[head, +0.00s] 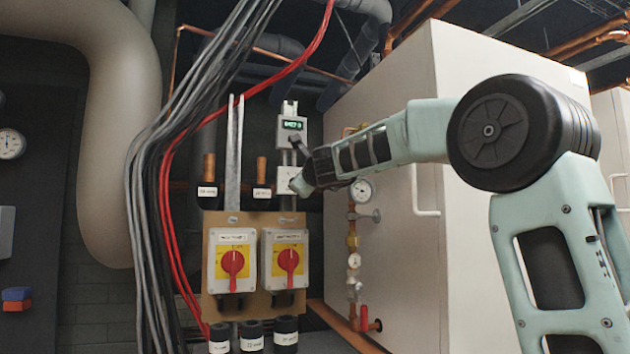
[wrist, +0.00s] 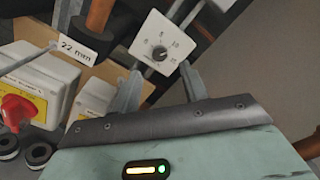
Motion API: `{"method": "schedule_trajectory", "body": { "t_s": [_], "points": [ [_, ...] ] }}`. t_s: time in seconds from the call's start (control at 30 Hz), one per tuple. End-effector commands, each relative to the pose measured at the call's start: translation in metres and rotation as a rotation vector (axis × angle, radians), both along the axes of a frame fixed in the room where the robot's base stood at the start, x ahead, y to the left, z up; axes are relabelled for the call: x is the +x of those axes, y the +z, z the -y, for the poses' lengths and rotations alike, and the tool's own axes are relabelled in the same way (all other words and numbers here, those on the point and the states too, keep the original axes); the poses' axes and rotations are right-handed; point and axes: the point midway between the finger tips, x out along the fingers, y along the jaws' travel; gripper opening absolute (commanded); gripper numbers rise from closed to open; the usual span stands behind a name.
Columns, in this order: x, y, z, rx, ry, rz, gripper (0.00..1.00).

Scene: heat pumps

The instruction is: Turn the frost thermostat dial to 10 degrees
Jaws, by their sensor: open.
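The frost thermostat is a white box (wrist: 157,38) with a small black dial (wrist: 160,53) and printed marks around it, upper centre in the wrist view. The numbers and the dial's pointer are too small to read surely. In the head view the white box (head: 287,180) is on the wall, partly hidden by my gripper (head: 297,166). My gripper is open and empty. In the wrist view its two fingers (wrist: 161,68) point toward the box, one at each side of the dial in the picture. I see no clear contact with the dial.
A grey box with a green display (head: 292,125) is mounted just above the thermostat. Two red rotary switches (head: 233,262) (head: 290,260) are on a board below. A pressure gauge (head: 361,191) and copper pipes stand right, beside a large white cabinet (head: 455,85). Cables (head: 170,180) hang left.

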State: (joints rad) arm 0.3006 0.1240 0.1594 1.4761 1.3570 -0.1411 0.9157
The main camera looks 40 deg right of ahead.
Motion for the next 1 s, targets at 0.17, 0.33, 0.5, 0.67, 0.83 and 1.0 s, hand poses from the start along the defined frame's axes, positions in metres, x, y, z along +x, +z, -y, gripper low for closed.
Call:
{"method": "schedule_trajectory", "body": {
  "t_s": [0.17,0.33,0.5,0.67,0.83,1.0],
  "points": [
    [-0.042,0.000,-0.012,-0.002,0.000,0.002,0.44],
    [-0.078,0.000,-0.022,-0.001,-0.001,0.002,0.44],
    [-0.102,0.000,-0.029,0.001,0.000,0.000,0.44],
    [-0.112,0.000,-0.032,0.001,0.000,-0.001,0.44],
    [-0.114,-0.001,-0.033,0.002,0.001,-0.002,0.44],
    [-0.113,-0.001,-0.033,0.001,0.000,-0.001,0.44]
  ]
}}
